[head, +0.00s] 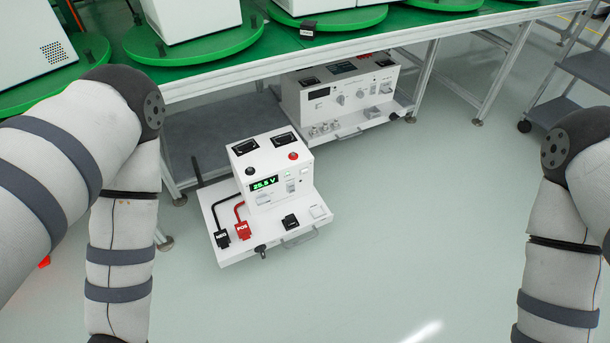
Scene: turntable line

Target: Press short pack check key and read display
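A white tester box (269,172) stands on a white pull-out tray (283,225) with a front handle. Its green lit display (264,184) reads what looks like 25.5 V. Small keys and a switch (291,186) sit on its front face, their labels too small to read. A black NEG connector (222,239) and a red POS connector (242,231) lie on the tray with leads running to the box. My arms come in at the left and right edges. Both grippers are outside the picture.
A second white instrument (340,97) with knobs stands on a shelf under the green-topped bench (285,45). Green turntables (195,40) carry white housings. A grey wheeled rack (585,70) stands at the right. The floor (420,220) right of the tray is clear.

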